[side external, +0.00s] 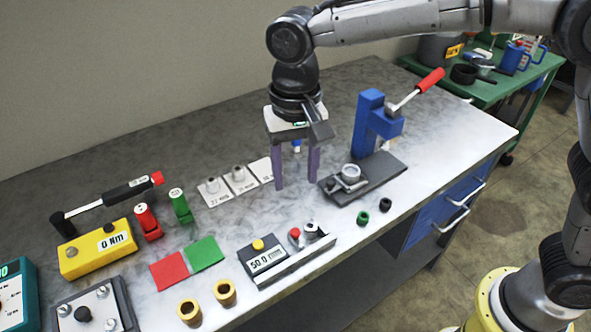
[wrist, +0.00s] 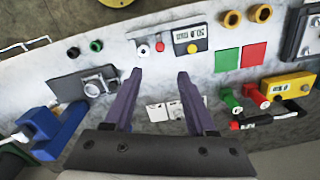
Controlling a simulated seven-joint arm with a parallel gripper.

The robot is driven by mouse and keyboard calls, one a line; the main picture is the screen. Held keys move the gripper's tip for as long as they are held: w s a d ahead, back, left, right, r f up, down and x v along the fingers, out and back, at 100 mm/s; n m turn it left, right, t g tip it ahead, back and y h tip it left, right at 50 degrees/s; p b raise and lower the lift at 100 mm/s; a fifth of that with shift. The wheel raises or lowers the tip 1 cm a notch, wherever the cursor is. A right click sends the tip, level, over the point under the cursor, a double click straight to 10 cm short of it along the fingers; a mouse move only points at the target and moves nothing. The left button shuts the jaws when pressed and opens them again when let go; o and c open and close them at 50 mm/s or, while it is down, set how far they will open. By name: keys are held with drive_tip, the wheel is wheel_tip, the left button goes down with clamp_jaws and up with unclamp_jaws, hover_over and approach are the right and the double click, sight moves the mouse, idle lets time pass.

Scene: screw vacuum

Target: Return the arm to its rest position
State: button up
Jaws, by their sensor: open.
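My gripper (side external: 295,178) hangs from my arm over the middle of the workbench (side external: 420,150), its two purple fingers pointing down. The fingers are apart with nothing between them. In the wrist view my gripper (wrist: 160,80) also shows spread fingers, with bare bench between them. The fingertips look near the bench surface in the side view; I cannot tell the exact height. White labelled cards (side external: 238,178) with small metal parts lie to the left of the fingers, and one card is partly hidden behind them.
A blue press (side external: 370,125) with a red-handled lever stands to the right. A gauge with a 50.0 mm display (side external: 268,260) sits in front. A yellow torque tester (side external: 97,248), a torque wrench (side external: 115,193), and red and green mats (side external: 170,270) are at left. Open bench lies behind.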

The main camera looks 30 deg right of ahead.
drive_tip(key=s+d+r+m+t, duration=0.1)
drive_tip(key=s+d+r+t, duration=0.15)
drive_tip(key=d+r, duration=0.5)
drive_tip(key=s+d+r+m+t, duration=0.1)
drive_tip(key=s+d+r, duration=0.3)
drive_tip(key=d, duration=0.6)
drive_tip(key=s+d+f+n+t, duration=0.1)
drive_tip(key=s+d+f+n, duration=0.1)
drive_tip(key=s, duration=0.5)
drive_tip(key=s+d+f+n+t, duration=0.1)
drive_tip(key=s+d+f+n, duration=0.2)
drive_tip(key=s+d+f, duration=0.2)
drive_tip(key=shift+s+d+f+n, duration=0.3)
drive_tip(key=shift+s+f, duration=0.4)
drive_tip(key=shift+s, duration=0.4)
